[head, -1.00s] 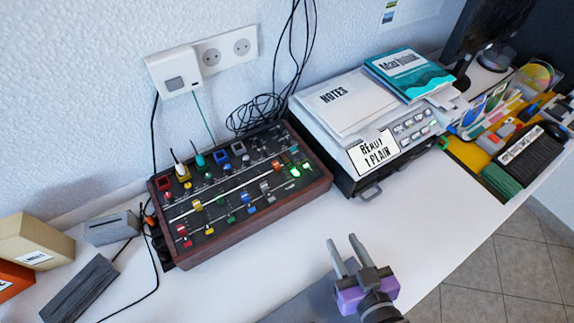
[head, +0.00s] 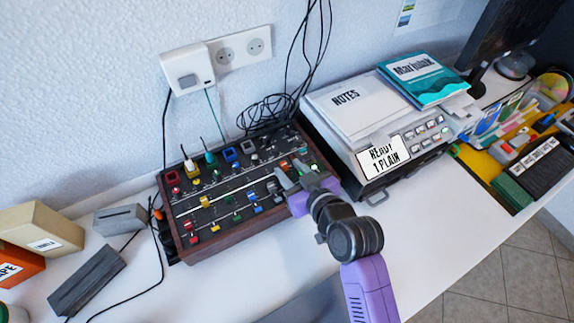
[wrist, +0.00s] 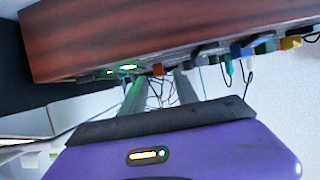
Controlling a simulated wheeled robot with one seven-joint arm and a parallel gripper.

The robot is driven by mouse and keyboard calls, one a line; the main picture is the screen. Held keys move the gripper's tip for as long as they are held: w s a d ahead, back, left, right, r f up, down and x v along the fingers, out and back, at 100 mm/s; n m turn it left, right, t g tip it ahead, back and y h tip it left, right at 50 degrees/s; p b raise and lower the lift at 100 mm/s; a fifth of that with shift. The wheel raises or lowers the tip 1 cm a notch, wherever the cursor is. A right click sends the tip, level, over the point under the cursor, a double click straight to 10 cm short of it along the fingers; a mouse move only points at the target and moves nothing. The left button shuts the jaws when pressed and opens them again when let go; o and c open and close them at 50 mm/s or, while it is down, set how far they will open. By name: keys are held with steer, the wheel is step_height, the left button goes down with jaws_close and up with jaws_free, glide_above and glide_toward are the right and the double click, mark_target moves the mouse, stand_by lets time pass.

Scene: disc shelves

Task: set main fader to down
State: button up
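The mixer (head: 238,195) is a dark panel in a brown wooden case on the white desk, with rows of coloured fader caps and knobs. I cannot read which fader is the main one. An orange cap (head: 285,165) sits near the panel's right end, just beyond my fingers; an orange-red cap also shows in the wrist view (wrist: 158,69). My gripper (head: 291,174) is over the right part of the mixer, its two fingers apart with nothing seen between them. The wrist view shows the fingers (wrist: 158,88) near the panel; contact cannot be told. My gripper hides part of the panel's lower right.
A printer-like device (head: 375,160) with notes and a book on top stands close to the mixer's right. Black cables (head: 262,112) lie behind it. A grey box (head: 120,219) and a dark grey block (head: 87,281) are at left. The desk in front is clear.

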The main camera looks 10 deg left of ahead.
mark_target(284, 166)
steer(key=shift+x, duration=1.1)
jaws_close()
stand_by(0.7)
